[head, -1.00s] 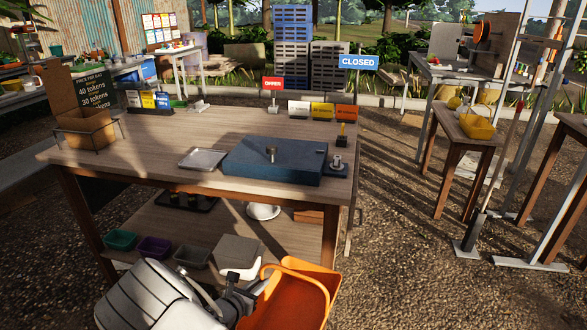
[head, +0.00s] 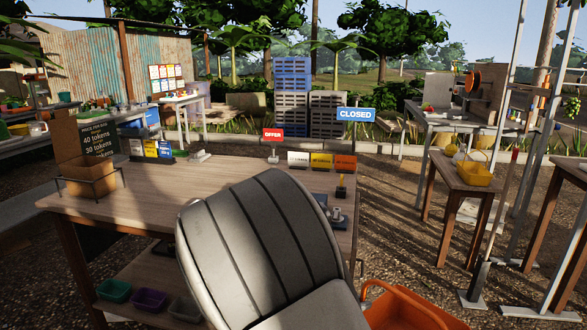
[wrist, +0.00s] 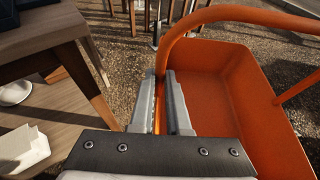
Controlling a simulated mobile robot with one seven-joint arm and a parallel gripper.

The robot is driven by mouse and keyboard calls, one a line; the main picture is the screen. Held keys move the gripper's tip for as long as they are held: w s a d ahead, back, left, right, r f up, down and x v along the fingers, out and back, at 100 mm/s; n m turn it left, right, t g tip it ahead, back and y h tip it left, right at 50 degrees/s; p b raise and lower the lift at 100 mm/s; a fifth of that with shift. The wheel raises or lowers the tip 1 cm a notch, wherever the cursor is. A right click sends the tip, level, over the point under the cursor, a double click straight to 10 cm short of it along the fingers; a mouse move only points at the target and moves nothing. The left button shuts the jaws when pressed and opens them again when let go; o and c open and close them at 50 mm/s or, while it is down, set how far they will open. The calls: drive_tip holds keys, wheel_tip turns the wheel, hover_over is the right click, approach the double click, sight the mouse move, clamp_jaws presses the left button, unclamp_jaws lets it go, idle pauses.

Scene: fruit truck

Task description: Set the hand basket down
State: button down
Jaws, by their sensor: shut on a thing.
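The hand basket is orange with a hooped handle. In the head view the basket (head: 405,308) shows at the bottom, right of the wooden table, partly cut off and partly behind my arm. In the wrist view the basket (wrist: 230,95) fills the right side, and its inside looks empty. My gripper (wrist: 168,78) is shut on the basket's handle, with an orange strip between the two fingers. The basket hangs beside the table's leg, and gravel shows beyond it. My gripper is hidden behind my arm in the head view. The basket's underside is hidden.
The wooden table (head: 130,200) stands close on the left, its leg (wrist: 85,75) near my gripper. A lower shelf (wrist: 60,130) holds a white item (wrist: 22,147). A narrow wooden stand (head: 455,175) is at the right. Gravel between them is clear.

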wheel_tip(320, 180, up, 26)
drive_tip(key=w+n+t+y+p, duration=0.2)
drive_tip(key=n+t+y+p, duration=0.2)
drive_tip(key=p, duration=1.7)
drive_tip(key=shift+r+n+t+y, duration=0.25)
drive_tip(key=shift+n+t+y, duration=0.15)
drive_tip(key=shift+n+y, duration=1)
drive_tip(key=shift+w, duration=0.15)
